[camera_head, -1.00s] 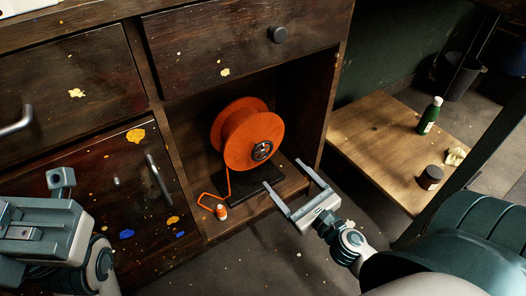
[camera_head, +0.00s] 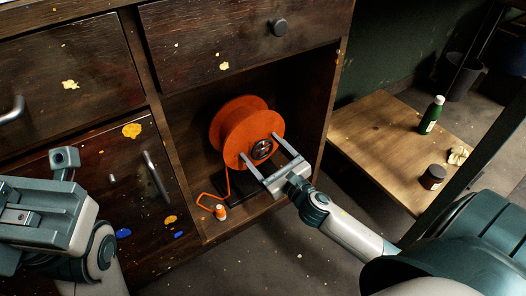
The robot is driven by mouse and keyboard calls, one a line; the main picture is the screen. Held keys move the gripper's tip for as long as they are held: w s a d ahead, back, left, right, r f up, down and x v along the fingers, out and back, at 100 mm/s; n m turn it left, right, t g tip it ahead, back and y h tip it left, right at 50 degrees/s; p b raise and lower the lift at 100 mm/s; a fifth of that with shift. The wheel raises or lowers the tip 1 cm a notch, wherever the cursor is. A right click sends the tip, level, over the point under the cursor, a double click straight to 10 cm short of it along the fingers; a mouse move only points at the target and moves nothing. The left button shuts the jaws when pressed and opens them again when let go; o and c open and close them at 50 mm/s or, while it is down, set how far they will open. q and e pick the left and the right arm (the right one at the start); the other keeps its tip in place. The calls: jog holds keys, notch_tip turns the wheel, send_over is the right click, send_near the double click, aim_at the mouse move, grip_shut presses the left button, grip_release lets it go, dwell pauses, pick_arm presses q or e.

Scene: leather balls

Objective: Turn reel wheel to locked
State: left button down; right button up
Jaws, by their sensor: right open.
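An orange reel wheel (camera_head: 241,128) stands upright on a dark base (camera_head: 234,190) inside the open cubby of the wooden cabinet. I cannot tell whether the fingers touch the disc. My left gripper (camera_head: 66,158) is at the lower left, away from the reel; its fingers are not clearly seen.
An orange cord runs from the reel to a small orange and white piece (camera_head: 220,212) on the cubby floor. Drawers with a round knob (camera_head: 278,27) and bar handles surround the cubby. A low wooden shelf (camera_head: 385,135) at right holds a green bottle (camera_head: 431,115) and a dark jar (camera_head: 432,177).

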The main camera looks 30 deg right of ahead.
jog(key=c, duration=1)
jog(key=shift+c, duration=0.2)
jog(key=shift+m+p, duration=0.35)
jog(key=shift+m, duration=0.05)
